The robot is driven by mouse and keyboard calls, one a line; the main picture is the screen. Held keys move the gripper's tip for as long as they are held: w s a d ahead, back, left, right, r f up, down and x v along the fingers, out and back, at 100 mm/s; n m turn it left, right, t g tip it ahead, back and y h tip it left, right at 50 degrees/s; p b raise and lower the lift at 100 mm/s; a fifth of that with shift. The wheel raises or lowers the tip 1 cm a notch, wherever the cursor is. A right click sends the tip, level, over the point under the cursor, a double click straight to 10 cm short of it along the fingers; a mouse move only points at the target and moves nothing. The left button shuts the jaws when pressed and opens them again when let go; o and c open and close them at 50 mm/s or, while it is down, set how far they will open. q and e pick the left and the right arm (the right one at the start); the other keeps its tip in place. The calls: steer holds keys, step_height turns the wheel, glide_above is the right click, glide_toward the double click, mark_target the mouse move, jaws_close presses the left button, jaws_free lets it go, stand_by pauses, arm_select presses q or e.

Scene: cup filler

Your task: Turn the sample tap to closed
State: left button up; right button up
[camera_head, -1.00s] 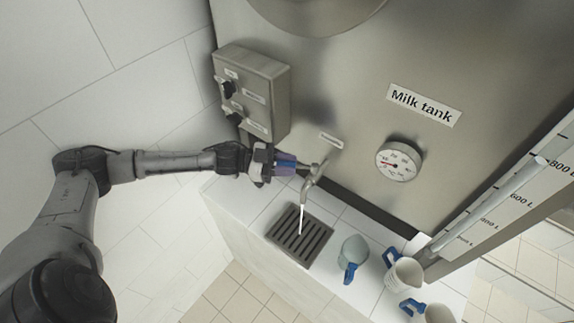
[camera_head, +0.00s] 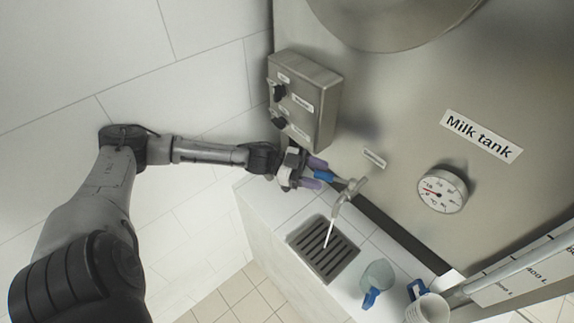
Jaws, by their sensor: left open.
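The sample tap (camera_head: 347,194) sticks out from the milk tank (camera_head: 400,90), and a white stream runs from its spout down to the drain grate (camera_head: 323,249). A blue lever (camera_head: 326,176) shows at the tap's left side. My left gripper (camera_head: 318,174) is open, with its purple-padded fingers around or right beside the blue lever. I cannot tell whether the fingers touch it. My right gripper is not in view.
A control box (camera_head: 304,100) with black knobs is on the tank above my left gripper. A dial gauge (camera_head: 441,189) is to the right. A grey-green jug (camera_head: 376,280) and a white jug (camera_head: 428,306) stand on the tiled ledge right of the grate.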

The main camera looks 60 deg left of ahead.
arm_select(q)
steer(key=p+v, duration=0.2)
steer(key=v, duration=0.9)
steer(key=shift+s+a, duration=0.2)
